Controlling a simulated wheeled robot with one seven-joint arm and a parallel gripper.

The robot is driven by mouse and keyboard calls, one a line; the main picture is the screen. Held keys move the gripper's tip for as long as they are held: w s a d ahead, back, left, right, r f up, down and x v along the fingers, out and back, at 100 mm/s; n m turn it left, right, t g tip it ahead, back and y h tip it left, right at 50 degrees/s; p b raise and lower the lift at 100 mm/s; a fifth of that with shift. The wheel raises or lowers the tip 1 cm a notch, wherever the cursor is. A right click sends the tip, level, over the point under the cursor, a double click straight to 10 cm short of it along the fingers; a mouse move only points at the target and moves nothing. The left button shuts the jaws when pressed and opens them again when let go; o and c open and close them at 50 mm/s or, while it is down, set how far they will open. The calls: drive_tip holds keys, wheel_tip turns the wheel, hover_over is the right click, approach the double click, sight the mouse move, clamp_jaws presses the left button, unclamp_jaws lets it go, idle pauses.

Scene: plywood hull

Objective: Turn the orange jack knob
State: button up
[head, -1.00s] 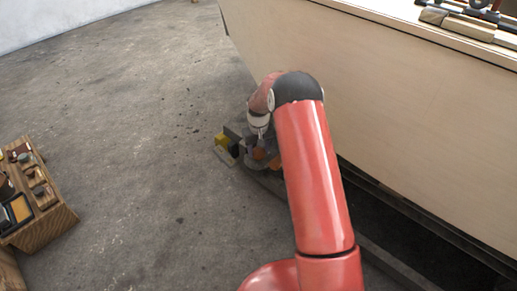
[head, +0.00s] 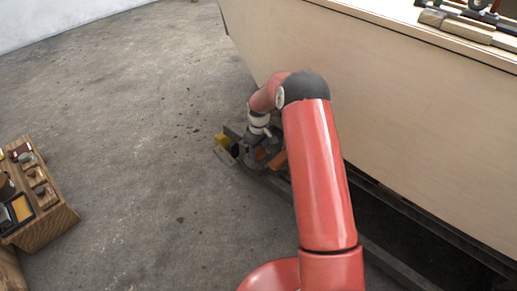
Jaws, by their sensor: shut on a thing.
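The orange jack knob (head: 278,160) shows as a small orange patch low beside the hull, mostly hidden behind my red arm. My gripper (head: 256,158) is down at the knob, dark and small in the head view. It is shut on the knob, though the fingertips and their exact contact are too small and covered to make out. A yellow piece (head: 221,141) and dark blocks sit just left of my gripper, at the foot of the hull.
The pale plywood hull (head: 400,110) rises close on the right of my arm. Tools (head: 460,25) lie on its top. A wooden crate (head: 45,225) with small items stands at the left. The grey floor between is clear. A dark rail (head: 390,262) runs under the hull.

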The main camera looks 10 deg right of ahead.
sight(259, 151)
idle(0.3)
drive_tip(key=o, duration=0.7)
drive_tip(key=shift+r+p, duration=0.6)
drive_tip(key=shift+r, duration=3.35)
